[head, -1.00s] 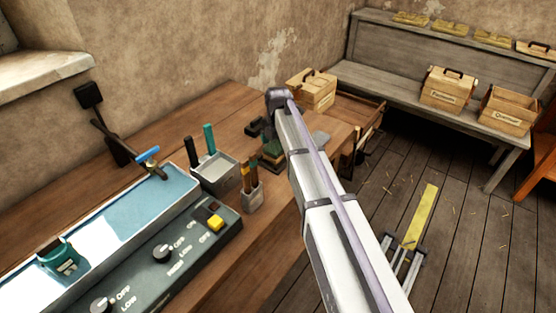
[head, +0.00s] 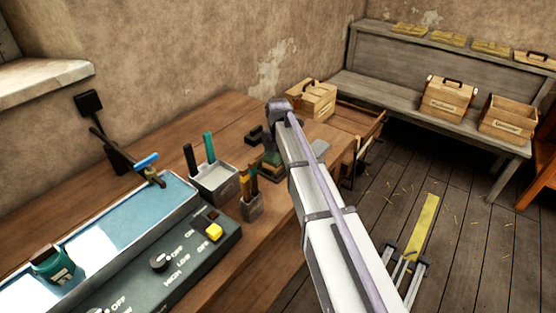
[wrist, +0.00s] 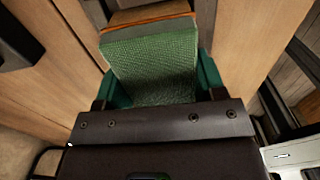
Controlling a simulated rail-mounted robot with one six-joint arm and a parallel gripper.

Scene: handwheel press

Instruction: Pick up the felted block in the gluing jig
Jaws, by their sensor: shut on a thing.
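The felted block (wrist: 152,66) fills the middle of the wrist view, with a green woven face and an orange-brown edge at its far end. My gripper (wrist: 158,88) is shut on it, with teal finger parts at its left and right sides. The dark gripper body hides the near end of the block. In the head view, my gripper (head: 272,160) is over the right part of the workbench, partly hidden by my arm. The gluing jig is not clearly visible, and I cannot tell whether the block rests in it or is clear of it.
The wooden workbench (head: 130,208) holds a grey pot (head: 215,185), a smaller tool holder (head: 251,207) and a control panel (head: 165,262) left of my arm. A wooden box (head: 312,100) is behind my wrist. A grey bench (head: 400,93) with crates stands at the back right.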

